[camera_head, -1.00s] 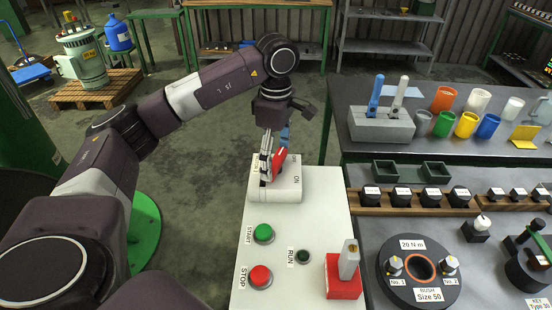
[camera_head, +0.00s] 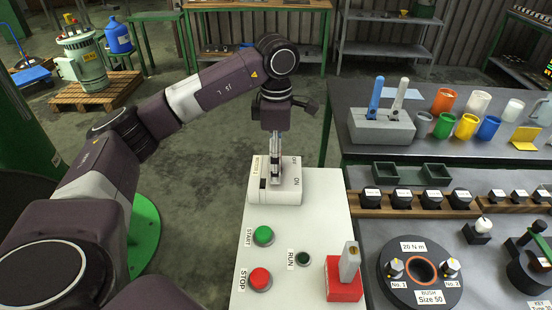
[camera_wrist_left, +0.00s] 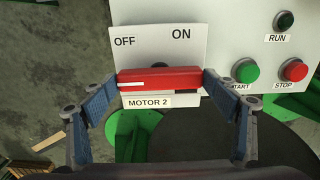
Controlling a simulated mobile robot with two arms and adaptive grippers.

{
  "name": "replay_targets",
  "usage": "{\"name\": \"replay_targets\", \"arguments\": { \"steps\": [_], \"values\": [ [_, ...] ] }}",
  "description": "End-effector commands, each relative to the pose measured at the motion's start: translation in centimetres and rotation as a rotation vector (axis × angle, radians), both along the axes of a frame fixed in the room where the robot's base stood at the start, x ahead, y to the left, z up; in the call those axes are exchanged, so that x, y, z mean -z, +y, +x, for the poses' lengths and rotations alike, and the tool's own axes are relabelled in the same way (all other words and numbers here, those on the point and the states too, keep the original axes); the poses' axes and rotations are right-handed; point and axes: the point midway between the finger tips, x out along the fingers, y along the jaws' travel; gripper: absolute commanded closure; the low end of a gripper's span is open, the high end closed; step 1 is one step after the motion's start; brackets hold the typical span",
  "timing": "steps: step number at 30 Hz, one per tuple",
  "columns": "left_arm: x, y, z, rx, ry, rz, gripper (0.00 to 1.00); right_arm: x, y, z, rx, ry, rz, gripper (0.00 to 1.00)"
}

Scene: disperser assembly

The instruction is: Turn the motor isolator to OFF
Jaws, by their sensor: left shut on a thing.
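The motor isolator (camera_head: 289,190) is a white box on the near panel, with OFF and ON labels. In the left wrist view its white plate (camera_wrist_left: 150,50) carries OFF at upper left, ON at upper middle and MOTOR 2 below. Its red handle (camera_wrist_left: 165,78) lies level across that view, a white stripe at its left end. My left gripper (camera_head: 275,180) is over the box and hides the handle in the head view. In the left wrist view its fingers (camera_wrist_left: 162,79) are shut on the handle's two ends. My right gripper is not in view.
On the same panel are a green START button (camera_head: 263,236), a red STOP button (camera_head: 260,278), a RUN lamp (camera_head: 303,258) and a red block with a grey lever (camera_head: 345,290). A crowded bench (camera_head: 450,160) stands to the right. Open floor lies beyond the panel.

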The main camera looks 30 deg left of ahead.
Motion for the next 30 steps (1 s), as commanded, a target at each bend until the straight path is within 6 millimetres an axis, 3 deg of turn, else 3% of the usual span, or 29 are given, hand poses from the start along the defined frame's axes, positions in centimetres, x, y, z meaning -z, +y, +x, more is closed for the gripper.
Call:
{"name": "replay_targets", "arguments": {
  "steps": [3, 4, 9, 20, 23, 30],
  "values": [
    [-0.1, 0.1, 0.1, -0.008, -0.003, -0.001, 0.45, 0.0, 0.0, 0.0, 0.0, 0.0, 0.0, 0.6],
    [-0.1, 0.1, 0.1, -0.008, -0.003, -0.001, 0.19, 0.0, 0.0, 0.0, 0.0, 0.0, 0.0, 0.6],
    [-0.1, 0.1, 0.1, -0.006, -0.003, -0.001, 0.03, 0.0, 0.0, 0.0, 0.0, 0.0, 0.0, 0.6],
    [-0.5, 0.0, 0.1, -0.003, -0.003, -0.001, 0.03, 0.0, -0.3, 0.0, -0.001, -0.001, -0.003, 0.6],
    [-1.7, 0.0, 0.2, -0.003, -0.006, -0.001, 0.03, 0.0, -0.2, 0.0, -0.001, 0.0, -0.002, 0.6],
    [-6.7, 0.1, 0.2, -0.004, -0.008, 0.0, 0.03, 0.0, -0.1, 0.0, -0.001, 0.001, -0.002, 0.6]
  ]
}}
